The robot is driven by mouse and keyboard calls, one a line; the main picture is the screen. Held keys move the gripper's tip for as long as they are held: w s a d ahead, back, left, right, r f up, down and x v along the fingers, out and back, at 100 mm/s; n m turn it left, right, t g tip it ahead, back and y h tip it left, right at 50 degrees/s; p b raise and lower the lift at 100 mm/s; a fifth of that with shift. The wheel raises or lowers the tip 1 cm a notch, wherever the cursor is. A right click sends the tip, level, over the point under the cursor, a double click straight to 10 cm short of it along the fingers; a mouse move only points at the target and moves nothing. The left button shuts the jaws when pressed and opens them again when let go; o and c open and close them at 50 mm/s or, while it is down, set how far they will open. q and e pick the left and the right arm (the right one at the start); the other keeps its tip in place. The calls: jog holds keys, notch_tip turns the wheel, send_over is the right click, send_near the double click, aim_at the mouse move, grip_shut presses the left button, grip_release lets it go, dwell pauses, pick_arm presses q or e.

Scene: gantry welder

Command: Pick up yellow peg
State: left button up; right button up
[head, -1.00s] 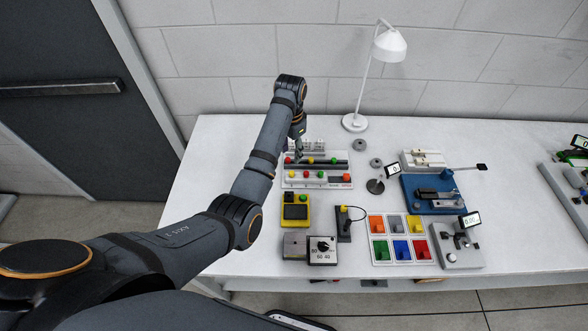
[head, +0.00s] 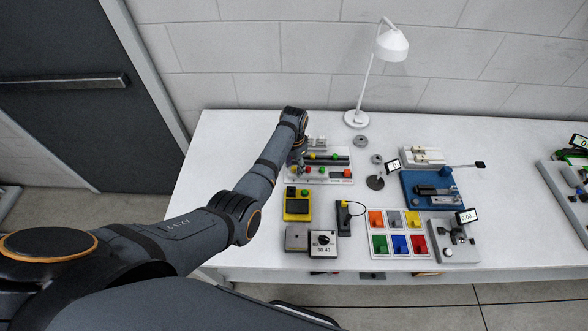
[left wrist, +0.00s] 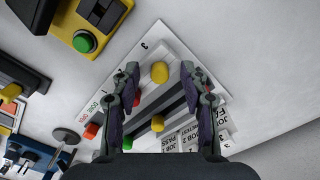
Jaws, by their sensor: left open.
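A yellow peg (left wrist: 160,72) stands on a light board with grey rails (left wrist: 150,32) in the left wrist view, between the two fingers of my left gripper (left wrist: 158,76). The fingers are open, with a gap on either side of the peg. A second yellow peg (left wrist: 157,123) stands nearer the palm. In the head view my left gripper (head: 297,165) points down at the left end of the board (head: 335,181), and the arm hides part of that end. My right gripper is not in view.
A yellow box (head: 297,205) with a green button stands in front of the board. A lamp (head: 390,45) stands behind. The table's left part (head: 225,145) is clear.

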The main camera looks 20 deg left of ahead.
pick_arm(q)
jog(key=c, duration=0.8)
jog(key=shift+r, duration=0.1)
jog(key=shift+c, duration=0.2)
